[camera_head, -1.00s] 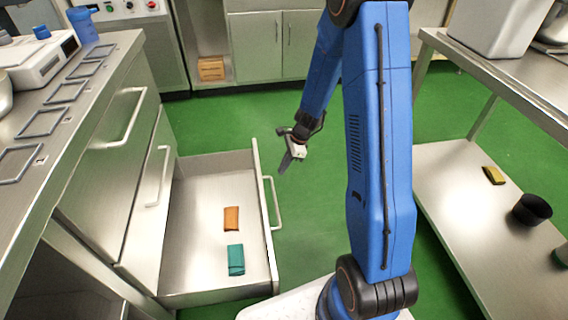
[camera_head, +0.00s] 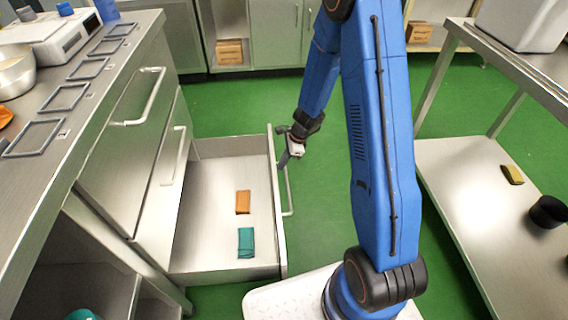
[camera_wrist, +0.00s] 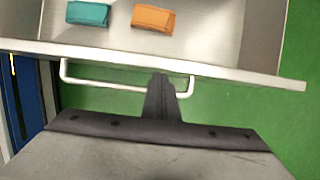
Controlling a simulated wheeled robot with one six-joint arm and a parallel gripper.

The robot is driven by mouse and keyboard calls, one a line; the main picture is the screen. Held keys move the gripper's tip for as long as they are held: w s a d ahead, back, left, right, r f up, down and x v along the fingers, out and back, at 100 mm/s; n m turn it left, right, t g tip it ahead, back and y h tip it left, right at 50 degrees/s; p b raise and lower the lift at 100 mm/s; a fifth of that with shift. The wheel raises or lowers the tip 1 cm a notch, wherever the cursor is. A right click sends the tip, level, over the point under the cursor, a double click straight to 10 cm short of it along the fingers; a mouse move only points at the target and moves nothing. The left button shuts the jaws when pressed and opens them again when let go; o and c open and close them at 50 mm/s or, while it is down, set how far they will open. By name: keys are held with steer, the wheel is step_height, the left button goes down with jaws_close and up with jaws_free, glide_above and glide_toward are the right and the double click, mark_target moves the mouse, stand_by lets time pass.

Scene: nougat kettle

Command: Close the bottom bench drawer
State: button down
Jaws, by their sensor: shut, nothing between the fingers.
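My gripper (camera_head: 286,158) is shut and empty, at the outer side of the drawer front near the far end of the handle. In the wrist view the gripper fingertips (camera_wrist: 161,84) overlap the handle bar (camera_wrist: 110,83) just outside the drawer front (camera_wrist: 220,68). I cannot tell whether they touch it.
The bench's upper drawers (camera_head: 125,140) are shut. Green floor (camera_head: 340,200) lies clear between bench and rack.

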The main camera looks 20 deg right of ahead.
steer(key=w+a, duration=0.3)
steer(key=a, duration=1.3)
steer(key=w+a, duration=0.3)
steer(key=a, duration=1.3)
steer(key=shift+w+a, duration=0.2)
steer(key=shift+w, duration=0.05)
steer(key=shift+d, duration=0.1)
